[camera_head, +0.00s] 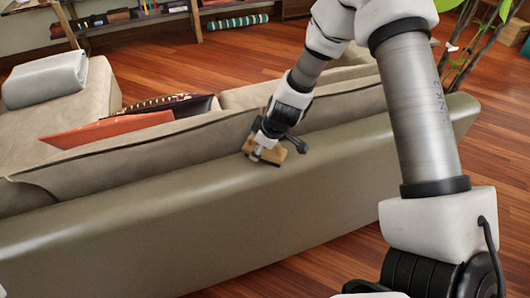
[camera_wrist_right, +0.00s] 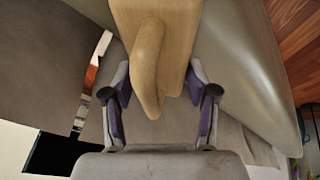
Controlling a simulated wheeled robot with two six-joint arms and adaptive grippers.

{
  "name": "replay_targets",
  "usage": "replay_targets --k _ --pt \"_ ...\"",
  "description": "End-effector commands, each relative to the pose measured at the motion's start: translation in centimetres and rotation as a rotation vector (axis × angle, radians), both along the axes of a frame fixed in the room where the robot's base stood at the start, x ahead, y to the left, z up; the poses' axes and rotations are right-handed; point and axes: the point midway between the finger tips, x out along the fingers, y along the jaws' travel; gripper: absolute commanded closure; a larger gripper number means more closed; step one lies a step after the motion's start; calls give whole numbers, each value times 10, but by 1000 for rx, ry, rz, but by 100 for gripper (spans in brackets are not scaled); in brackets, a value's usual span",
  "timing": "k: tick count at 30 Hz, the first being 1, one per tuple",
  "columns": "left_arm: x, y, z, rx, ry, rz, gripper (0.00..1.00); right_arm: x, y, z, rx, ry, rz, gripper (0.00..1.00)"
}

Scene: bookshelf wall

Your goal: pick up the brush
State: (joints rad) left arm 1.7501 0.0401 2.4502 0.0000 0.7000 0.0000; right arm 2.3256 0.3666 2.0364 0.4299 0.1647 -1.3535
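The brush (camera_head: 268,153) is a light wooden block with a curved knob-like handle. It is on the top of the olive-green sofa back in the head view. In the right wrist view the brush (camera_wrist_right: 150,45) fills the top middle, with its handle pointing down toward the palm. My right gripper (camera_head: 272,140) is at the brush, partly covering it. In the right wrist view my right gripper (camera_wrist_right: 160,72) has its fingers spread, one on either side of the brush, with gaps beside the handle. I cannot tell whether the fingertips touch the block. My left gripper is not in view.
The sofa back (camera_head: 200,220) runs across the head view. An orange cushion (camera_head: 105,130) and a dark patterned cushion (camera_head: 180,104) lean behind it. A folded white blanket (camera_head: 46,80) lies at left. A plant (camera_head: 485,40) stands at right. Wooden floor (camera_head: 320,262) is clear in front.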

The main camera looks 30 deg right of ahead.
Motion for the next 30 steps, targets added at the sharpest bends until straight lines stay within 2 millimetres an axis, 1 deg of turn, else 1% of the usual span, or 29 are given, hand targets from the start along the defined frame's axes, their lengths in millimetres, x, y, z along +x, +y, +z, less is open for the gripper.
replay_targets --k 1,2,4,5,10,14,17,23,25,29,30 --pt "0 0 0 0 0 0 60 0 0 0 0 1 0 75" --pt "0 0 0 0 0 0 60 0 0 0 0 1 0 83" --pt "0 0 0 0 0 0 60 0 0 -1 0 1 0 83" --pt "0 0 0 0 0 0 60 0 0 0 0 1 0 89" --pt "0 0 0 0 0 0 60 -1 0 -1 0 1 0 89" --pt "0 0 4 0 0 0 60 -1 0 4 -1 2 1 89" --pt "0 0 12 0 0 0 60 0 0 13 0 1 1 89" --pt "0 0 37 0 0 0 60 -1 0 42 1 1 -1 89" --pt "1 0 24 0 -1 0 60 -12 5 33 1 3 2 89" --pt "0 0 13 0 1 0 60 -38 17 35 0 2 3 89" --pt "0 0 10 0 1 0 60 -48 21 36 0 2 4 89"
